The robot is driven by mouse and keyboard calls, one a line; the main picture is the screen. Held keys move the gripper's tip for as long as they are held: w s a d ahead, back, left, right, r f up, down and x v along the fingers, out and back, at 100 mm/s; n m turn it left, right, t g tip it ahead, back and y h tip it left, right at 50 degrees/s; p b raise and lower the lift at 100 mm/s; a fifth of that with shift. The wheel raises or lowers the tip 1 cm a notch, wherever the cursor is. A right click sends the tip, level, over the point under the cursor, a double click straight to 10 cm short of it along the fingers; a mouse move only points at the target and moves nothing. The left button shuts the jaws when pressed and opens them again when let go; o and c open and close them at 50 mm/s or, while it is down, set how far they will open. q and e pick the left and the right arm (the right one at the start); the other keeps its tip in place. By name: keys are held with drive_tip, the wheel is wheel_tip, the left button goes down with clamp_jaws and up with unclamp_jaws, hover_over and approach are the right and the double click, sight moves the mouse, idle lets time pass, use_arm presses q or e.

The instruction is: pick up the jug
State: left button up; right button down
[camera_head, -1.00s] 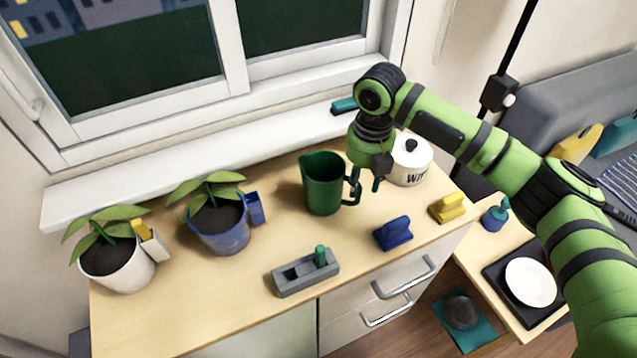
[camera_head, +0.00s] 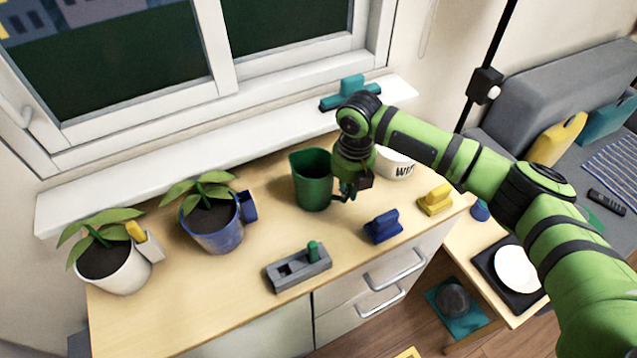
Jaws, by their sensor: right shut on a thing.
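The dark green jug (camera_head: 312,182) stands upright on the wooden cabinet top (camera_head: 250,276), below the window sill. Its open rim faces up and its handle side points right. My right gripper (camera_head: 346,192) comes down from above on the jug's right side and is shut on the jug at its handle. The fingers and wrist hide most of the handle. I cannot see a gap between the jug's base and the cabinet top. My left gripper is not in view.
Right of the jug are a white lettered pot (camera_head: 397,164), a blue block (camera_head: 383,227) and a yellow block (camera_head: 436,199). A grey tray with a green peg (camera_head: 299,270) lies in front. Two potted plants (camera_head: 212,228) (camera_head: 113,266) stand left.

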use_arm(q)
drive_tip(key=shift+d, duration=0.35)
use_arm(e)
drive_tip(key=shift+r, duration=0.1)
drive_tip(key=shift+w, duration=0.1)
